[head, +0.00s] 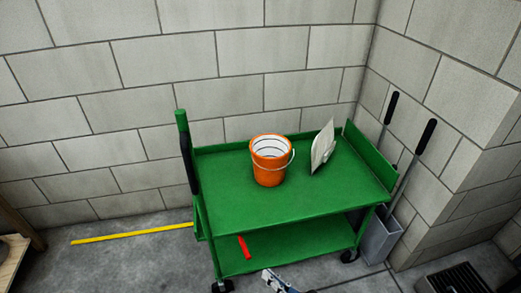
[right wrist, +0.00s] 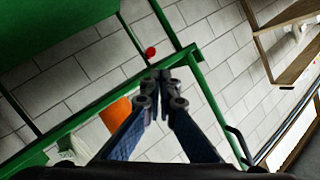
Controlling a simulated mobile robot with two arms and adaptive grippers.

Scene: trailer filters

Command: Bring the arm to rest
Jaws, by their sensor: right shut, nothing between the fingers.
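My right gripper (head: 272,277) shows at the bottom edge of the head view, in front of the green cart (head: 240,193), with only a small part of it in the picture. In the right wrist view the right gripper (right wrist: 161,74) has its fingertips together, with nothing seen between them. My left gripper is in neither view.
An orange bucket (head: 268,172) and a white, flat-bladed object (head: 322,148) stand on the cart's top. A red object (head: 244,247) shows near its lower shelf. Long-handled tools stand in a grey bin (head: 379,241) at the right. A yellow strip (head: 130,234) lies on the floor.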

